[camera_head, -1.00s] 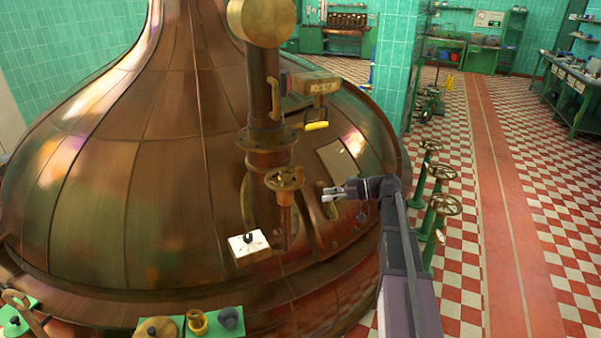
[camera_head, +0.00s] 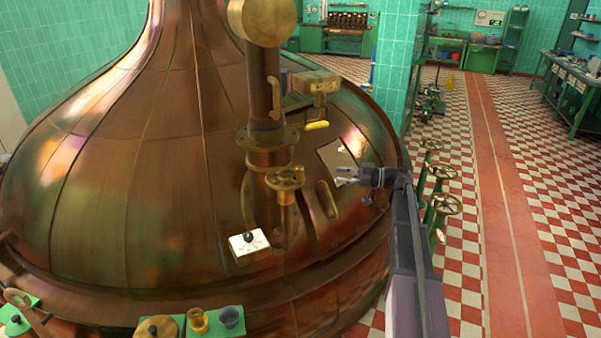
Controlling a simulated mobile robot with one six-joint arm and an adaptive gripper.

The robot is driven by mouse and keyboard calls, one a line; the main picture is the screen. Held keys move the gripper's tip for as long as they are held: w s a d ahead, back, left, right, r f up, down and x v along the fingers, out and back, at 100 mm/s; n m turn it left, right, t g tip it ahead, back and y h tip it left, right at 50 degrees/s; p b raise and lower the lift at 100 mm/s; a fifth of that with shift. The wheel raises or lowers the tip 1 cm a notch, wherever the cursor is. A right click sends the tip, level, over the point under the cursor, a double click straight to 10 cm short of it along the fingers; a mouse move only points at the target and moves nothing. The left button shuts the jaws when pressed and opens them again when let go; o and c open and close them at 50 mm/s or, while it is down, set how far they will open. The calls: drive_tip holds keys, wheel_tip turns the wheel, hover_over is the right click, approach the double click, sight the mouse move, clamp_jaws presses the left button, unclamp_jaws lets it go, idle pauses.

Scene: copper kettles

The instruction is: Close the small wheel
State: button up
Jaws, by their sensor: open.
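A small brass wheel (camera_head: 286,178) sits on a short upright stem on the shoulder of the copper kettle (camera_head: 130,180), in front of the thick copper pipe. My gripper (camera_head: 341,176) is to the right of the small wheel, at about the same height in the picture, and apart from it. Its fingers point left toward the wheel and are open with nothing between them. My arm comes up from the lower right. How far the gripper is from the wheel in depth is hard to tell.
The copper pipe (camera_head: 263,90) and a brass box with a yellow handle (camera_head: 316,126) stand behind the wheel. A white dial box (camera_head: 248,244) is at lower left. Larger floor handwheels (camera_head: 444,204) stand at right. Cups (camera_head: 231,318) rest on a green ledge in front.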

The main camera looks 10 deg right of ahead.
sight(300, 182)
drive_tip(key=x, duration=1.3)
drive_tip(key=shift+s, duration=0.1)
